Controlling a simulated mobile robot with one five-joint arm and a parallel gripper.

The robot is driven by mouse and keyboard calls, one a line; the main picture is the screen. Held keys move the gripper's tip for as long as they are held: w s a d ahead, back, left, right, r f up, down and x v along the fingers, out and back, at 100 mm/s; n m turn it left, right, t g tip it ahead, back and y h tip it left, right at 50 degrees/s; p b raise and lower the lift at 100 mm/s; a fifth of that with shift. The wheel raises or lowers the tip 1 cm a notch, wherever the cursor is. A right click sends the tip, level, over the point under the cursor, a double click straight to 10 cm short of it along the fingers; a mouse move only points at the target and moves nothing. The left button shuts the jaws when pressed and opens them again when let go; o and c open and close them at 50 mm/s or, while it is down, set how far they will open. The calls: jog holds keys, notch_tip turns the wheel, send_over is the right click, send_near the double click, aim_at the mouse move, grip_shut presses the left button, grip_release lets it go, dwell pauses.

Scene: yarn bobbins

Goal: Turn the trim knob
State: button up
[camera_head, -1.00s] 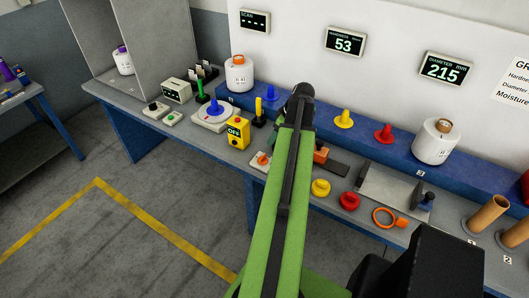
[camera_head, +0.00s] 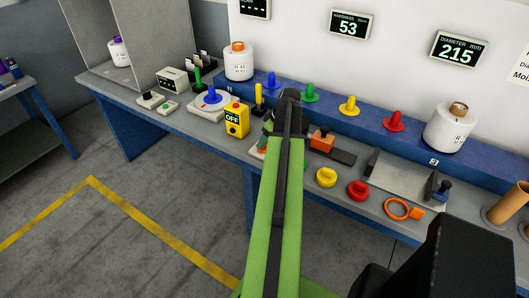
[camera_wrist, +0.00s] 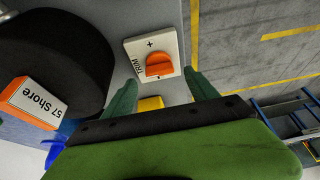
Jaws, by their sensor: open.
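The trim knob (camera_wrist: 160,65) is an orange knob on a white square plate (camera_wrist: 137,48) marked TRIM with a plus sign, seen in the wrist view. My gripper (camera_wrist: 160,93) is open, its two green fingers on either side of the knob's near side in that view. The fingers appear apart from the knob; the height between them cannot be told. In the head view the plate (camera_head: 257,152) shows only in part at the bench's front edge, and my arm and gripper (camera_head: 268,140) hide most of the knob.
A yellow OFF box (camera_head: 236,120) stands left of my gripper. In the wrist view a large black round body and an orange 57 Shore display (camera_wrist: 38,105) lie left.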

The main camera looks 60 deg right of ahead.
aim_at(264, 149)
jog(key=b+x, duration=0.1)
jog(key=x, duration=0.2)
jog(key=shift+f+b, duration=0.25)
jog(key=shift+b, duration=0.15)
jog(key=shift+r, duration=0.1)
jog(key=shift+d, duration=0.1)
jog(key=c, duration=1.4)
jog(key=shift+o, duration=0.2)
jog(key=shift+m, duration=0.3)
jog(key=m, duration=0.1)
jog(key=m+h, duration=0.1)
jog(key=shift+a+m, duration=0.25)
jog(key=shift+m, duration=0.05)
jog(key=shift+m+g+h, duration=0.6)
jog(key=shift+m+h, duration=0.3)
jog(key=shift+m, duration=1.4)
